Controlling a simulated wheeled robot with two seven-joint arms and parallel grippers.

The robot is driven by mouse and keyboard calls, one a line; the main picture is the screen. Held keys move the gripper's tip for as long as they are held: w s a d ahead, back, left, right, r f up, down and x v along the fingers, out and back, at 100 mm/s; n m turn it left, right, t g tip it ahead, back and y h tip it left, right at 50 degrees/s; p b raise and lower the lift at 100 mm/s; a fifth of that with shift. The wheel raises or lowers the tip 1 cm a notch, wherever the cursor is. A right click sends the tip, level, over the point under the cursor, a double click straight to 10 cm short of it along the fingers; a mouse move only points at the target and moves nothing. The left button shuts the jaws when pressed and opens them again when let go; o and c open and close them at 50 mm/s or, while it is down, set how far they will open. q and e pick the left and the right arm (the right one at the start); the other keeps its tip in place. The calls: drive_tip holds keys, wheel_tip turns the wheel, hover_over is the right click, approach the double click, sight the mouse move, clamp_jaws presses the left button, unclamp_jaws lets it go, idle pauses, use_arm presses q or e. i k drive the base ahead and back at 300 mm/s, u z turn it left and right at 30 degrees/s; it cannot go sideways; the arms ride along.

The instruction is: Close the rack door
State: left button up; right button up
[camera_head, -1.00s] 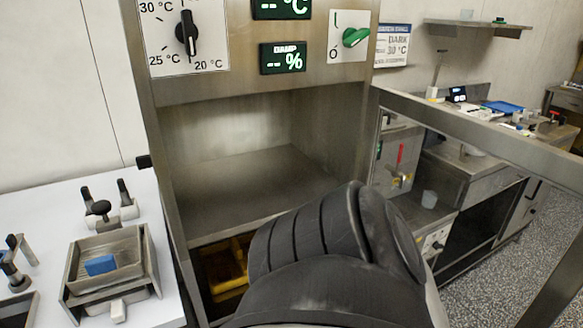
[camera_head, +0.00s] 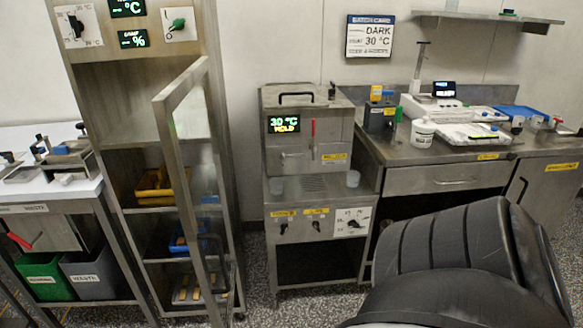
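The rack (camera_head: 118,128) is a tall steel cabinet at the left, with dials and displays at its top. Its door (camera_head: 180,185), a steel frame around a clear pane, stands open. It projects from the right side of the rack towards me and is seen at a steep angle. Shelves with a yellow tray (camera_head: 153,186), blue trays and small pieces show inside the rack, partly behind the door. A black rounded link of my own arm fills the lower right. Neither of my grippers is in view.
A white-topped table (camera_head: 98,187) with bins beneath stands left of the rack. A steel machine (camera_head: 308,160) reading 30 °C stands to the right, beside a counter (camera_head: 440,150) with a scale and white tub. Some speckled floor shows between rack and machine.

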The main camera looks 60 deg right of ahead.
sight(164, 104)
drive_tip(key=u, duration=0.15)
drive_tip(key=k, duration=0.2)
drive_tip(key=z, duration=1.4)
drive_tip(key=i, duration=1)
drive_tip(key=k, duration=1)
drive_tip(key=u, duration=1.2)
drive_tip(key=i, duration=0.7)
drive_tip(key=z, duration=0.55)
